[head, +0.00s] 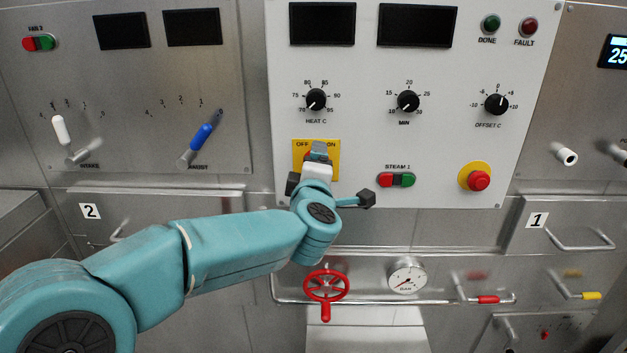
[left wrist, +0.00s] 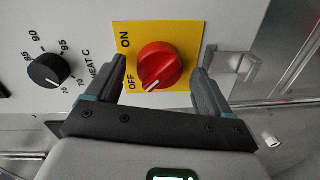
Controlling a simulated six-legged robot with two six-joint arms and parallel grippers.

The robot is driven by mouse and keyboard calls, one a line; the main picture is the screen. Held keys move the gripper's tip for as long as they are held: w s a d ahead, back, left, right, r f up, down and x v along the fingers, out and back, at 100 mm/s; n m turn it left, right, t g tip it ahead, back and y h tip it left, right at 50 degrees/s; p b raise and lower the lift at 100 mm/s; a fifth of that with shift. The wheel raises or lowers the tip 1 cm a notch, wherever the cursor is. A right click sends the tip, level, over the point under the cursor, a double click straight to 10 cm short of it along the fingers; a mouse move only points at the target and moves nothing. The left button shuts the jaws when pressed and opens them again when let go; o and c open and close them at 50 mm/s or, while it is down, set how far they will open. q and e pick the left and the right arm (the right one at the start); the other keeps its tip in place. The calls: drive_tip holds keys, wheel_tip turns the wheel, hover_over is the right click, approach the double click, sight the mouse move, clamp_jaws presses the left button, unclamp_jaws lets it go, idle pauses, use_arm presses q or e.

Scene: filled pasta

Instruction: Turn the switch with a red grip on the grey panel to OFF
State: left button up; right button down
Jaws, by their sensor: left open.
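The switch's red grip (left wrist: 160,66) is a round knob on a yellow plate (left wrist: 182,28) in the left wrist view. OFF is printed at the plate's lower left and ON at its upper left. The white mark on the knob points to the lower left, on the OFF side. My left gripper (left wrist: 158,68) is open, one finger on each side of the knob; contact cannot be told. In the head view the plate (head: 334,160) sits low on the light grey panel (head: 450,130), and my left gripper hides most of the knob. My right gripper is in neither view.
A HEAT C dial (head: 316,99) is above the plate, and in the left wrist view it (left wrist: 48,70) lies left of my fingers. STEAM 1 buttons (head: 397,180) and a red stop button (head: 478,180) are to the right. A red valve wheel (head: 326,286) is below.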

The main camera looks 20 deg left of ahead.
use_arm(q)
drive_tip(key=v, duration=1.6)
